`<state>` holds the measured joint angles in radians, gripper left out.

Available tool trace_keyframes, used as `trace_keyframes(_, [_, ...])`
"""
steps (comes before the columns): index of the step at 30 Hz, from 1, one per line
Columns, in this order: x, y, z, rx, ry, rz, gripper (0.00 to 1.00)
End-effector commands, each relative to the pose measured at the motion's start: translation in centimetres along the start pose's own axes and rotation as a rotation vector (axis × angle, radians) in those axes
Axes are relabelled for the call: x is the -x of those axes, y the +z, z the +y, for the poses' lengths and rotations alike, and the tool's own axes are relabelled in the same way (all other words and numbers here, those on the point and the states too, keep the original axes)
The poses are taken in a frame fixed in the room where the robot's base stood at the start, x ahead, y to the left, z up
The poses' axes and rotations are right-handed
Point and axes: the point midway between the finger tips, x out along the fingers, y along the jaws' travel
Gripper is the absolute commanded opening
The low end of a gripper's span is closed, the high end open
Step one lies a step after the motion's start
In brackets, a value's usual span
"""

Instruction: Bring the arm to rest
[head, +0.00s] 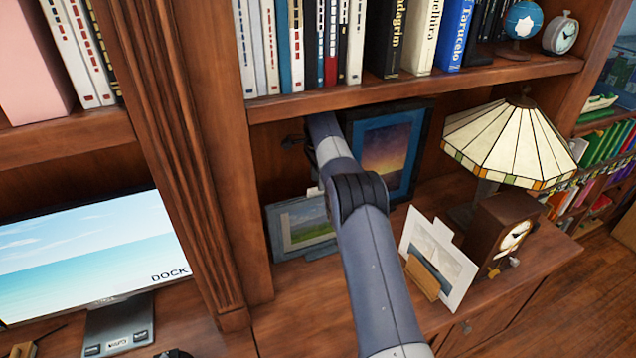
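My arm reaches up from the bottom of the head view into the bookcase niche below the upper book shelf. Its far end is under that shelf, close to the back panel. My gripper (292,142) seems to be the small dark shape just left of the arm's end. It is small and in shadow, so I cannot make out its fingers or whether it holds anything. A framed sunset picture (388,152) leans at the back, just right of the arm. A smaller landscape picture (305,228) stands on the lower surface, partly hidden by the arm.
A sailboat picture (437,262) on a stand, a wooden clock (503,228) and a stained-glass lamp (507,142) stand right of the arm. The book shelf (420,92) lies above it. A wooden pillar (180,150) and a monitor (85,250) are to the left.

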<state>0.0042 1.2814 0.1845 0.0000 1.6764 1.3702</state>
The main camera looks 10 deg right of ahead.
Motion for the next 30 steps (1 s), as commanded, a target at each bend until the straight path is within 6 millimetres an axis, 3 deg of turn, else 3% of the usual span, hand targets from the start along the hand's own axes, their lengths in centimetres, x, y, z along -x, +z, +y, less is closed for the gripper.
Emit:
trace_keyframes(7, [-0.2,0.0,0.0,0.0,0.0,0.0,0.37])
trace_keyframes(11, [-1.3,0.0,0.0,0.0,0.003,-0.001,0.37])
trace_keyframes(22, [-8.3,0.0,0.1,0.0,0.003,-0.001,0.37])
trace_keyframes(30, [-4.8,0.0,0.3,0.0,-0.004,0.001,0.37])
